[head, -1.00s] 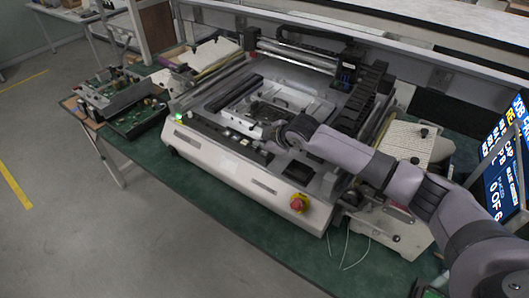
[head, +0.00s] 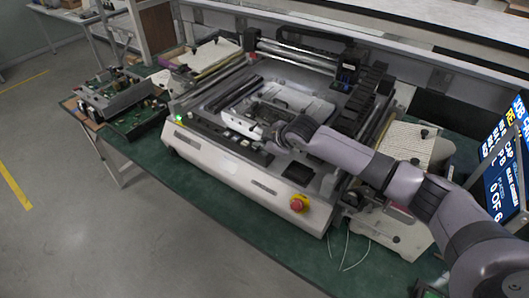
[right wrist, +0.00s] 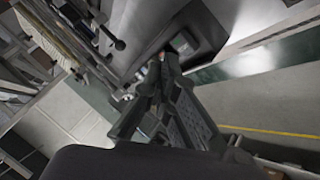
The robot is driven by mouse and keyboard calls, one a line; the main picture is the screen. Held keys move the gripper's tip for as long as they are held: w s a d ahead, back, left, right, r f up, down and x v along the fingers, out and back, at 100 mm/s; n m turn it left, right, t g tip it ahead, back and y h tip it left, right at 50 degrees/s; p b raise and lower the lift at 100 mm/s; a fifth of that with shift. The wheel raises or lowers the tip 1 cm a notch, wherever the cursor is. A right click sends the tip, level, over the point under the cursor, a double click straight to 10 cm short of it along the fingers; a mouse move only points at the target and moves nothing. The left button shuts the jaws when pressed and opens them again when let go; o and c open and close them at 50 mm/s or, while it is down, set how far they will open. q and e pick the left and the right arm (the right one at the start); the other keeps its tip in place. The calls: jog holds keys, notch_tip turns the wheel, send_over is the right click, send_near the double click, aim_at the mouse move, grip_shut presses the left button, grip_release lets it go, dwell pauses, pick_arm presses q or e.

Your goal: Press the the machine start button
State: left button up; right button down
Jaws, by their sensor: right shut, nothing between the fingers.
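The white machine (head: 225,158) stands on a green-topped bench, its front panel facing me. A small green-lit spot (head: 179,118) shows at the panel's left end; I cannot tell for sure whether it is the start button. A row of small controls runs along the front ledge to its right. My left gripper is out of view.
Circuit boards and a metal tray (head: 112,98) lie at the bench's left end. A screen (head: 505,160) stands at the right. The machine's gantry (head: 290,55) crosses the back. The bench's front strip (head: 215,200) is mostly clear.

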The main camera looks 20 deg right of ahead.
jog(key=shift+f, duration=0.15)
jog(key=shift+f, duration=0.3)
jog(key=shift+f, duration=0.45)
dwell(0.8)
jog(key=shift+r, duration=0.15)
jog(key=shift+r+p, duration=0.75)
jog(key=shift+p, duration=0.15)
